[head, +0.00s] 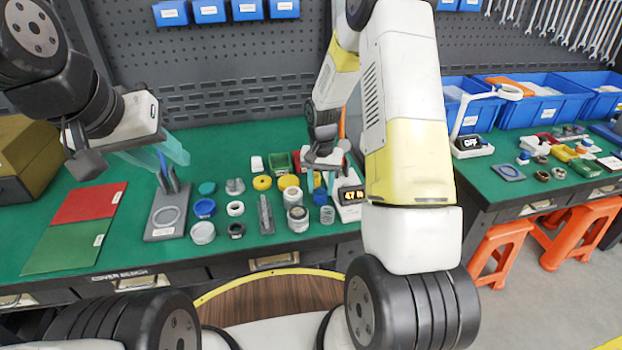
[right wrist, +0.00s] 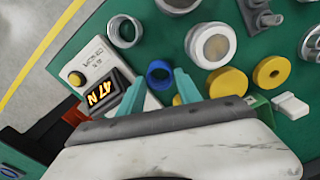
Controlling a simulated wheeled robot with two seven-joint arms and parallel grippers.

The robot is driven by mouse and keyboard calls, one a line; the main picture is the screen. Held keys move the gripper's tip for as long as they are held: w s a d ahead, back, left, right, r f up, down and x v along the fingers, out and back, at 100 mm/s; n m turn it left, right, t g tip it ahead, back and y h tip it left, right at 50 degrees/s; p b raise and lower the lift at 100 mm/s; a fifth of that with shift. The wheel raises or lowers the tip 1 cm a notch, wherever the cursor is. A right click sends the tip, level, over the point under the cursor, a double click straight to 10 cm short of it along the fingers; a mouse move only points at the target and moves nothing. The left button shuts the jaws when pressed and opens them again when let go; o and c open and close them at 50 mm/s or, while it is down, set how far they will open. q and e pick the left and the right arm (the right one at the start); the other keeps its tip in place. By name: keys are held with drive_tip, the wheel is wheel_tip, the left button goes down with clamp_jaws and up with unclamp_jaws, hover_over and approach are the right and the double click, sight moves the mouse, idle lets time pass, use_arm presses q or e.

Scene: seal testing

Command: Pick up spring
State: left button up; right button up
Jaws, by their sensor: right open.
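A pale grey-rimmed round part (right wrist: 124,31) in the right wrist view may be the same piece. A blue ring-shaped part (right wrist: 160,74) shows between the fingertips in the right wrist view; it also shows in the head view (head: 320,197). My right gripper (right wrist: 161,80) is open and empty, above the parts beside the force gauge. My left gripper (head: 172,160) is open and empty at the left, above a grey stand.
A force gauge (right wrist: 100,84) reading 47 N stands beside the blue part. Yellow rings (right wrist: 228,82), a metal cylinder (head: 297,219) and several other parts crowd close by. A red and green mat (head: 75,228) lies at the left. Blue bins (head: 540,108) stand on the right bench.

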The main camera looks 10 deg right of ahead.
wheel_tip(320, 180, down, 2)
drive_tip(key=shift+f, duration=0.2)
clamp_jaws()
drive_tip(key=shift+r, duration=0.15)
